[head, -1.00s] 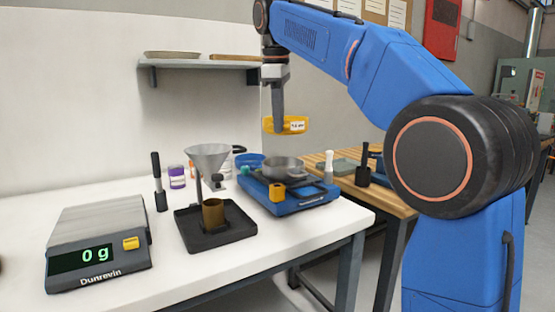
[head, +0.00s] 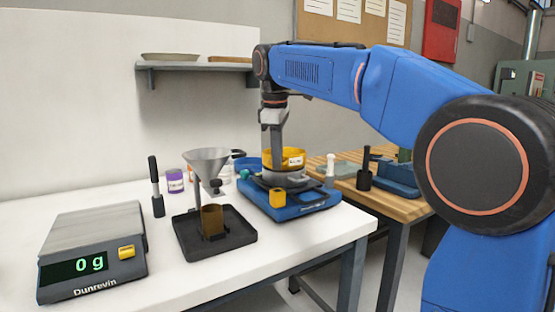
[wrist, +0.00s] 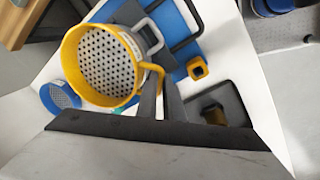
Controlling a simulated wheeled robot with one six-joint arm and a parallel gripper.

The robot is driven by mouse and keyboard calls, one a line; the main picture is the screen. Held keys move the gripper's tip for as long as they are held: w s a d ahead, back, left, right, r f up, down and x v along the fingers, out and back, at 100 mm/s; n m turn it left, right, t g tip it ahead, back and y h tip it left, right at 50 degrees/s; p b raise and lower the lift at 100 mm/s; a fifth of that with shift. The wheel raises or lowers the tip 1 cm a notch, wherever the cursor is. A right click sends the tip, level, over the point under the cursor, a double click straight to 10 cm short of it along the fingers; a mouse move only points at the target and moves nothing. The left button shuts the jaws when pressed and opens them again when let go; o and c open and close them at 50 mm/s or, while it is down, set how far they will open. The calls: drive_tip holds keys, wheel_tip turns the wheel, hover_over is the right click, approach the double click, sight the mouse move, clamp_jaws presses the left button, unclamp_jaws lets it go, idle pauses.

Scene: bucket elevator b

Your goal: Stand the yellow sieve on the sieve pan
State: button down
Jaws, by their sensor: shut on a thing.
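The yellow sieve (head: 284,158) is a round yellow ring with a white label. In the wrist view the sieve (wrist: 66,54) shows its perforated metal bottom and a yellow handle loop. My gripper (head: 275,150) is shut on the sieve at its handle side; the gripper (wrist: 163,90) also shows in the wrist view. The sieve is level, directly over the grey sieve pan (head: 284,180) on the blue shaker base (head: 300,208). Sieve and pan look very close or touching; I cannot tell which. The sieve hides most of the pan in the wrist view.
A funnel stand (head: 207,160) with a brown cup (head: 212,221) on a black tray stands left of the shaker. A scale (head: 93,250) reading 0 g is at the front left. A blue sieve (wrist: 60,97) lies near the shaker. A wooden bench (head: 400,206) is at the right.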

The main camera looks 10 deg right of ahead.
drive_tip(key=shift+f, duration=0.35)
drive_tip(key=c, duration=1.9)
unclamp_jaws()
wheel_tip(320, 180, up, 12)
drive_tip(key=s, duration=0.1)
drive_tip(key=shift+s+a+r, duration=0.2)
drive_tip(key=shift+s+a, duration=0.2)
drive_tip(key=shift+a, duration=0.05)
drive_tip(key=s+d+f+m+t, duration=0.1)
drive_tip(key=s+d+f+m, duration=0.25)
drive_tip(key=s+f, duration=0.45)
drive_tip(key=s+d+f+m+t, duration=0.1)
drive_tip(key=s+d+f+m, duration=0.2)
drive_tip(key=s+d+f, duration=0.35)
drive_tip(key=s+d+f+m, duration=0.1)
drive_tip(key=s+f+m, duration=0.2)
drive_tip(key=s+f, duration=0.5)
drive_tip(key=s+d+f+m+t, duration=0.1)
drive_tip(key=s+f+m, duration=0.2)
drive_tip(key=s+f, duration=0.6)
wheel_tip(320, 180, down, 9)
drive_tip(key=shift+s+r+y, duration=0.2)
drive_tip(key=shift+s+y, duration=0.1)
drive_tip(key=shift+y, duration=0.1)
